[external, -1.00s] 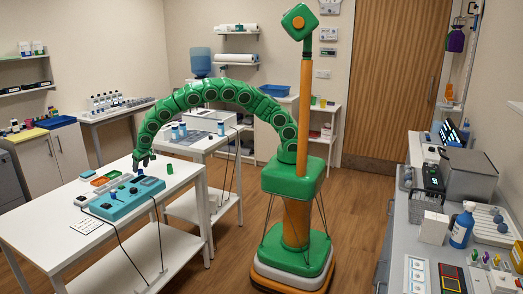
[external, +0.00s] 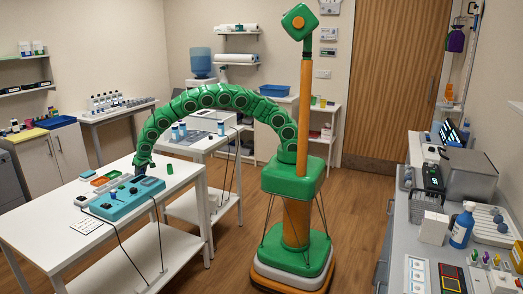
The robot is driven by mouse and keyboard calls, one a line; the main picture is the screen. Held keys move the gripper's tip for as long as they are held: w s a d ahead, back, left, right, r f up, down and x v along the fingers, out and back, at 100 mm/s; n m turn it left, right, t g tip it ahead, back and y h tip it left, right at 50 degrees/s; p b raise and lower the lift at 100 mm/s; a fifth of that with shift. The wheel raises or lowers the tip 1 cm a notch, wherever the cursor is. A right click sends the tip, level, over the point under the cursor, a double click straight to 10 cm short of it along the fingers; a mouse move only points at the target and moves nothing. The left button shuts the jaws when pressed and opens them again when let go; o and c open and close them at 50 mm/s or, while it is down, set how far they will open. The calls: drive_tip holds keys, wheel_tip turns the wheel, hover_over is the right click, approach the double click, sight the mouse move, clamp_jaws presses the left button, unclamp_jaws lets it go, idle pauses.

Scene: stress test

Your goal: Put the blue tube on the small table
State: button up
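My gripper (external: 143,170) is low over the white table at the left, just behind the teal device (external: 127,197). It is small and dark in this view, and I cannot tell whether its fingers are apart or closed on something. A small dark blue spot shows just below the fingers; I cannot tell whether it is a tube. Blue tube-like bottles with pale tops (external: 175,133) stand on a smaller white table (external: 187,149) behind. A green cylinder (external: 170,169) stands on the near table, right of my gripper.
The near white table (external: 45,235) also holds an orange tray (external: 103,180), a green tray and a white keypad-like card (external: 86,225). Cables hang from the teal device over the table's front edge. Bare table surface lies at the front left.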

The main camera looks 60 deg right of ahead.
clamp_jaws()
drive_tip(key=shift+r, duration=0.1)
wheel_tip(320, 180, up, 3)
drive_tip(key=shift+r, duration=0.2)
drive_tip(key=shift+s+d+r, duration=0.15)
drive_tip(key=shift+s+r, duration=0.05)
drive_tip(key=shift+s, duration=0.05)
drive_tip(key=s+d+r, duration=0.7)
drive_tip(key=s+r, duration=0.2)
drive_tip(key=s, duration=0.2)
drive_tip(key=w+d, duration=0.3)
drive_tip(key=d, duration=0.9)
drive_tip(key=w+d+r, duration=0.1)
drive_tip(key=w+d, duration=0.2)
drive_tip(key=d, duration=1)
drive_tip(key=w+d+r, duration=0.1)
drive_tip(key=w+d, duration=0.2)
drive_tip(key=d, duration=0.9)
drive_tip(key=shift+d+r, duration=0.15)
drive_tip(key=shift+d, duration=0.05)
